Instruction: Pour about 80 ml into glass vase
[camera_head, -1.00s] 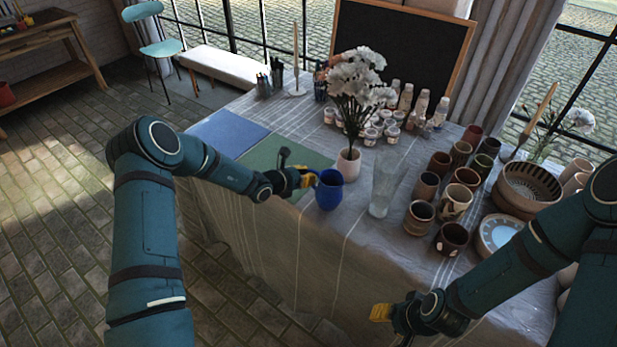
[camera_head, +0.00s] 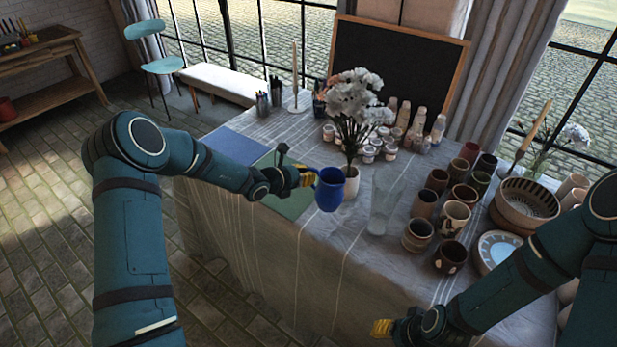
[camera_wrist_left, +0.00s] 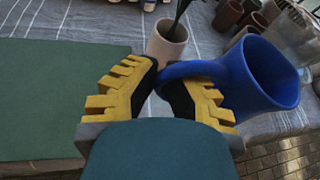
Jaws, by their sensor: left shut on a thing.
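A blue mug (camera_head: 330,190) is in the head view near the table's front edge, close to upright. My left gripper (camera_head: 309,178) is shut on its handle from the left; the left wrist view shows the yellow fingers (camera_wrist_left: 168,92) around the handle of the blue mug (camera_wrist_left: 262,75). What is inside the mug cannot be seen. The clear glass vase (camera_head: 381,204) stands on the table just right of the mug, apart from it. It looks empty, though its see-through wall is hard to read. My right gripper (camera_head: 382,328) is low at the front; its finger opening cannot be made out.
A white pot (camera_head: 351,182) with white flowers (camera_head: 356,100) stands right behind the mug. Brown cups (camera_head: 419,234) and a patterned bowl (camera_head: 525,204) crowd the right side. A green mat (camera_head: 290,200) and blue mat (camera_head: 232,146) lie flat at the left.

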